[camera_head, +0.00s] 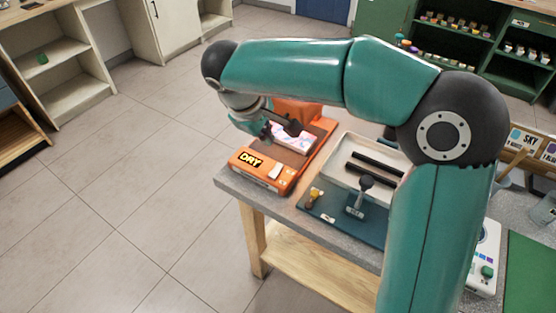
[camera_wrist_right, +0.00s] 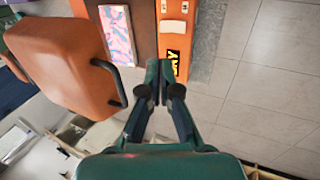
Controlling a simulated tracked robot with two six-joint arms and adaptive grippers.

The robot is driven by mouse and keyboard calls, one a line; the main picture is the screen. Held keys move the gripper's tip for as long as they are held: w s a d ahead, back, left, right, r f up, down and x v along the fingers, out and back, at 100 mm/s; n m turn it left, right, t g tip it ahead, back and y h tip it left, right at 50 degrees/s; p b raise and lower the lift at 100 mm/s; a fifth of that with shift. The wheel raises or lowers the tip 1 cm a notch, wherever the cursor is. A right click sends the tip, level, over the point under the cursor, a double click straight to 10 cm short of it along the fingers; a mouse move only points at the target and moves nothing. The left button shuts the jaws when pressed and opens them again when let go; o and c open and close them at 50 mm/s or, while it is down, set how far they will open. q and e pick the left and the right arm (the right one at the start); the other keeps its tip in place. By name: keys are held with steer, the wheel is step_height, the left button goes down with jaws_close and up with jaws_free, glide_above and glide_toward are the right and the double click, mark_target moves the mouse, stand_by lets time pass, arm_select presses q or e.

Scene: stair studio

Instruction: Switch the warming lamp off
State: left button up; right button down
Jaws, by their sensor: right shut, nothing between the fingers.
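The warming lamp has an orange base (camera_head: 262,180) with a "DRY" label and an orange hood (camera_head: 298,111), at the left end of the grey worktop. Its pale rocker switch (camera_head: 275,171) sits beside the label; it also shows in the right wrist view (camera_wrist_right: 173,27). A brightly lit patterned card (camera_head: 292,137) lies under the hood. My right gripper (camera_head: 283,131) hangs by the lamp, above the base and apart from the switch as far as I can tell. It is shut and empty; its fingertips (camera_wrist_right: 161,93) point toward the labelled end in the wrist view. My left gripper is out of view.
A white tray (camera_head: 345,150) with dark bars and a dark teal board (camera_head: 338,222) with a black-knobbed lever (camera_head: 365,184) stand right of the lamp. My right arm hides part of the worktop. Open tiled floor lies left of the table.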

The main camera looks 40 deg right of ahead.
mark_target(281, 164)
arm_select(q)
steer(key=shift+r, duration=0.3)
arm_select(e)
steer(key=x, duration=1.4)
steer(key=shift+f, duration=0.1)
arm_select(q)
steer(key=shift+p, duration=0.3)
